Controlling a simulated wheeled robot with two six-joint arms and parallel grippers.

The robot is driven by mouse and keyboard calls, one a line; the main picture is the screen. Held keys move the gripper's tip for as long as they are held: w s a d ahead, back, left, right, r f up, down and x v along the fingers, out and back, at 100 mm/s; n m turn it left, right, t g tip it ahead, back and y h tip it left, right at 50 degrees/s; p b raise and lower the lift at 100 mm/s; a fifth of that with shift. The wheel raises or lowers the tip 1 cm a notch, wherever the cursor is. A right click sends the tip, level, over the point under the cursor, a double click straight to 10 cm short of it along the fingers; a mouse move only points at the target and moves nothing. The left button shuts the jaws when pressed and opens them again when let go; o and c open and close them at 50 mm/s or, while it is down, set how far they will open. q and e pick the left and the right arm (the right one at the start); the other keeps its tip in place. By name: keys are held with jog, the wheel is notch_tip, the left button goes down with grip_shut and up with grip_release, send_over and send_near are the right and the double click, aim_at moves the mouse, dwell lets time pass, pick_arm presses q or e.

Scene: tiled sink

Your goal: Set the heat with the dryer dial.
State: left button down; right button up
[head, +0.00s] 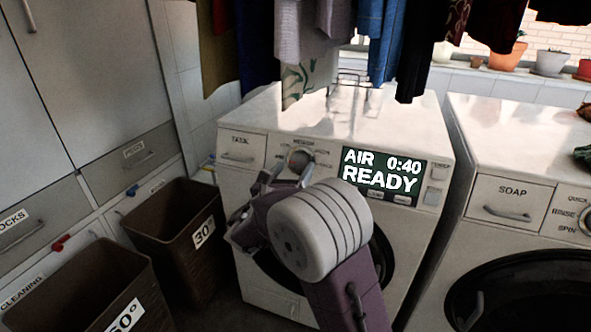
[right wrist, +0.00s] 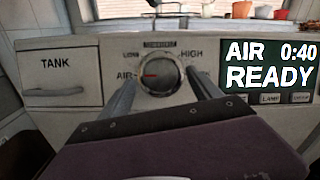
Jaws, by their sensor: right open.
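The dryer (head: 240,190) is a white front-loading machine. Its round silver dial (head: 299,158) sits on the top front panel; it also shows in the right wrist view (right wrist: 160,74). The dial's red mark points left to AIR, and HIGH is labelled at its upper right. The lit display (head: 383,176) reads AIR 0:40 READY. My right gripper (head: 290,172) is open in front of the dial. In the right wrist view its two fingers (right wrist: 162,82) stand left and right of the dial's lower part; I cannot tell whether they touch it. My left gripper is not in view.
A TANK drawer (head: 240,150) is left of the dial. A second machine with a SOAP drawer (head: 511,200) stands at right. Brown bins (head: 178,240) stand on the floor at left. Clothes (head: 310,30) hang above the dryer top.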

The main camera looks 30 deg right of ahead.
aim_at(300, 162)
jog(key=shift+x, duration=1.15)
jog(key=c, duration=1.4)
jog(key=shift+o, duration=0.2)
